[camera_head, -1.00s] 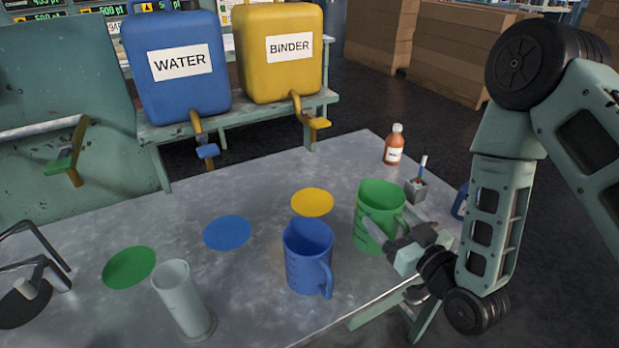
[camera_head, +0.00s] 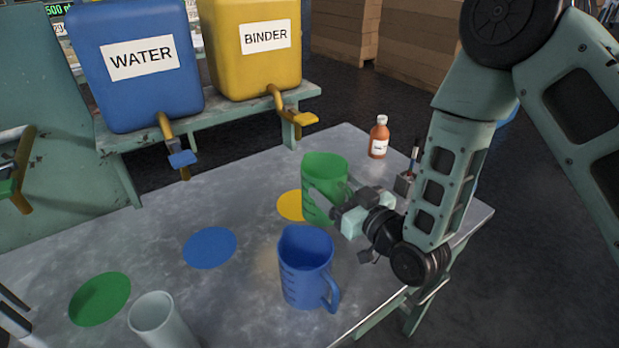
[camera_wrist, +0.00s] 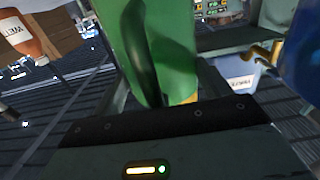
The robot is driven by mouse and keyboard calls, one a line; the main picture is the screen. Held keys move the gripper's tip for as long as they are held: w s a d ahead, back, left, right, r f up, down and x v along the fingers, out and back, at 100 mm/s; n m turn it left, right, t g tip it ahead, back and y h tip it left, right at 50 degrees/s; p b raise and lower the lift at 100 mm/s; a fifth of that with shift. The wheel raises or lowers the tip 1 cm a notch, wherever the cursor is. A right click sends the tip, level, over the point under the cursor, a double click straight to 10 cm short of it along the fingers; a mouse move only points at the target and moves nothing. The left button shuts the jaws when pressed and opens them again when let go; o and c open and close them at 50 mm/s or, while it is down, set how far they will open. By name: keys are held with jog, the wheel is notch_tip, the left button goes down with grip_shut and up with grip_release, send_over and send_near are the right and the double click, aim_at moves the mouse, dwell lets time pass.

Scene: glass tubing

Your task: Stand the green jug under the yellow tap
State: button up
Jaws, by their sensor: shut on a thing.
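The green jug (camera_head: 322,170) is upright at the right part of the table, and it fills the upper middle of the wrist view (camera_wrist: 180,45). My gripper (camera_head: 328,196) is shut on it from the near right side. The jug overlaps the right part of the yellow disc (camera_head: 289,205) in the head view. I cannot tell whether its base touches the table. The yellow tap (camera_head: 299,118) sticks out below the yellow BINDER tank (camera_head: 255,65), behind and left of the jug.
A blue jug (camera_head: 303,268) stands close in front of the green one. A brown bottle (camera_head: 379,138) and a small holder (camera_head: 405,184) are to the right. A blue disc (camera_head: 209,247), green disc (camera_head: 100,298) and clear cylinder (camera_head: 160,320) are left. The blue tap (camera_head: 181,159) hangs under the WATER tank (camera_head: 140,70).

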aim_at(313, 168)
jog(key=p+x, duration=0.1)
jog(key=x, duration=0.8)
jog(key=shift+p, duration=0.4)
jog(key=f, duration=0.2)
jog(key=f+p, duration=0.1)
jog(key=shift+w+a+f, duration=0.25)
jog(key=shift+w+f, duration=0.05)
jog(key=shift+w, duration=0.1)
jog(key=shift+f+b, duration=0.35)
jog(key=shift+b, duration=0.05)
jog(key=shift+f+b, duration=0.3)
jog(key=o, duration=1.1)
jog(key=shift+c, duration=0.2)
